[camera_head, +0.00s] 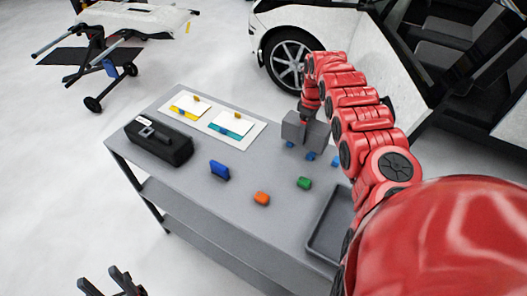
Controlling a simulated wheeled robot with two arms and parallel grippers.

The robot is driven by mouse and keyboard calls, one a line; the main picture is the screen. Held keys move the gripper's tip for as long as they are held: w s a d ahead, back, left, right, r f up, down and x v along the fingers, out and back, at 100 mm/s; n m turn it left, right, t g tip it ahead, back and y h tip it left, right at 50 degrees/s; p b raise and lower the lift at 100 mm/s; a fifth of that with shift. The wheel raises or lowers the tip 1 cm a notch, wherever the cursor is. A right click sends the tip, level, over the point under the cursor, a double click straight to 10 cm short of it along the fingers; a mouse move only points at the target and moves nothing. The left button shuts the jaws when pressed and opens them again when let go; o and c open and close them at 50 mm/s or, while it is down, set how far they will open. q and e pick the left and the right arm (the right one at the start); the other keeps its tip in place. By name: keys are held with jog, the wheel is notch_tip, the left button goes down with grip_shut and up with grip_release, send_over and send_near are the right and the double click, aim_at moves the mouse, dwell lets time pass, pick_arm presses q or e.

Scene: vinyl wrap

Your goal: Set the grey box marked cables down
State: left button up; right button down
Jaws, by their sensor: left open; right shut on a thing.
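The grey box (306,132) is at the right back part of the grey table. My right gripper (304,117) comes down on it from above and is shut on it. No marking can be read on the box from here. Small blue pieces (311,156) show at its lower edge; I cannot tell whether the box touches the table or hangs just above it. My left gripper (113,285) is open and empty at the bottom left, off the table's front left side and away from the box.
A white car (335,30) stands behind.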

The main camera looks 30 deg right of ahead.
jog(key=a+p, duration=0.2)
jog(key=a, duration=0.3)
jog(key=s+a+p, duration=0.1)
jog(key=a+p, duration=0.2)
jog(key=a, duration=0.2)
jog(key=a+p, duration=0.2)
jog(key=a, duration=0.4)
jog(key=shift+s+f+p, duration=0.15)
jog(key=shift+f+p, duration=0.1)
jog(key=shift+p, duration=0.15)
jog(key=shift+a+f+p, duration=0.15)
jog(key=shift+f+p, duration=0.15)
jog(key=shift+f, duration=0.4)
jog(key=shift+a+f+p, duration=0.1)
jog(key=shift+f+p, duration=0.2)
jog(key=shift+f, duration=0.4)
jog(key=shift+d+f, duration=0.1)
jog(key=shift+f, duration=0.35)
jog(key=shift+f, duration=0.15)
grip_release()
